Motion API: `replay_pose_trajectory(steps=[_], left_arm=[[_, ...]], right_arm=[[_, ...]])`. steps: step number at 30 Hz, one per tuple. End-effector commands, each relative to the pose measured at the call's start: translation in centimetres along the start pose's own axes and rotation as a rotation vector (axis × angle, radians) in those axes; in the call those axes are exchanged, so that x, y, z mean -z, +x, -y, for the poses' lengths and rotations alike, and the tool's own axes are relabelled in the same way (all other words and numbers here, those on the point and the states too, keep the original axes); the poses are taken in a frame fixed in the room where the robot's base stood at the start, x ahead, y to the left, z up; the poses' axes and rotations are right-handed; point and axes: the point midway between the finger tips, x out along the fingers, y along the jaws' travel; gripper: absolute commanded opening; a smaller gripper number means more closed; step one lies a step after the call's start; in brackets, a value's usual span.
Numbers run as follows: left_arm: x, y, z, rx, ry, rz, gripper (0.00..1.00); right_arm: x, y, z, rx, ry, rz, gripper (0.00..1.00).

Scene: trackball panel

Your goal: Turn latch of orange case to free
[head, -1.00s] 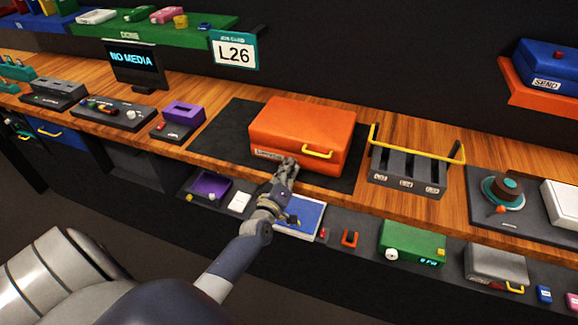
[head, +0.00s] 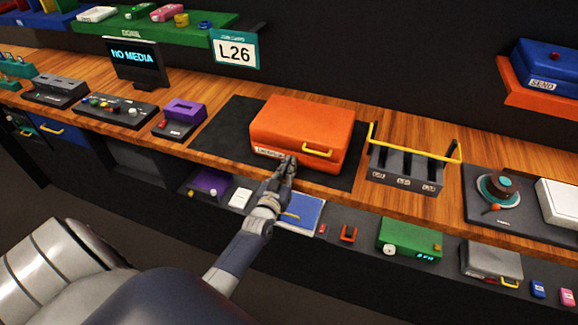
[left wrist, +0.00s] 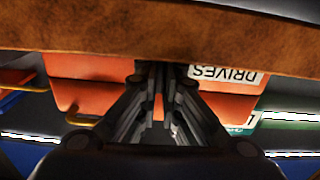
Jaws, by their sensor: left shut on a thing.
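The orange case (head: 303,133) lies closed on a black mat (head: 222,137), with a yellow handle (head: 318,151) and a white label (head: 268,153) on its front. My left gripper (head: 289,162) is at the case's front face, between label and handle. My right gripper is out of view.
A grey slotted rack (head: 405,172) with a yellow bar stands right of the case. A purple-topped box (head: 184,110) is to the left. Below the wooden bench edge, a lower shelf holds a blue book-like item (head: 303,212) and a green box (head: 410,240) near my arm.

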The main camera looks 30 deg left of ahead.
Motion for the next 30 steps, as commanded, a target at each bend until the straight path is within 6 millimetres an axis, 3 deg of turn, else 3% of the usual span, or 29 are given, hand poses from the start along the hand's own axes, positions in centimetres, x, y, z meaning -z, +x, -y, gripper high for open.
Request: replay_pose_trajectory(steps=[19, 20, 21, 30], left_arm=[[-0.08, -0.03, 0.00, 0.000, 0.053, 0.001, 0.00], [-0.09, -0.03, 0.00, 0.000, 0.053, 0.001, 0.10], [-0.09, -0.03, 0.00, 0.000, 0.052, 0.001, 0.14], [-0.04, -0.04, 0.00, 0.000, 0.050, 0.000, 0.14]], right_arm=[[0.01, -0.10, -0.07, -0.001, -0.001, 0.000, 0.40], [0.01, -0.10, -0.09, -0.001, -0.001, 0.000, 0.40], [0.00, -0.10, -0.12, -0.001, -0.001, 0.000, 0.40], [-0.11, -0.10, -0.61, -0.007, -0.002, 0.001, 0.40]])
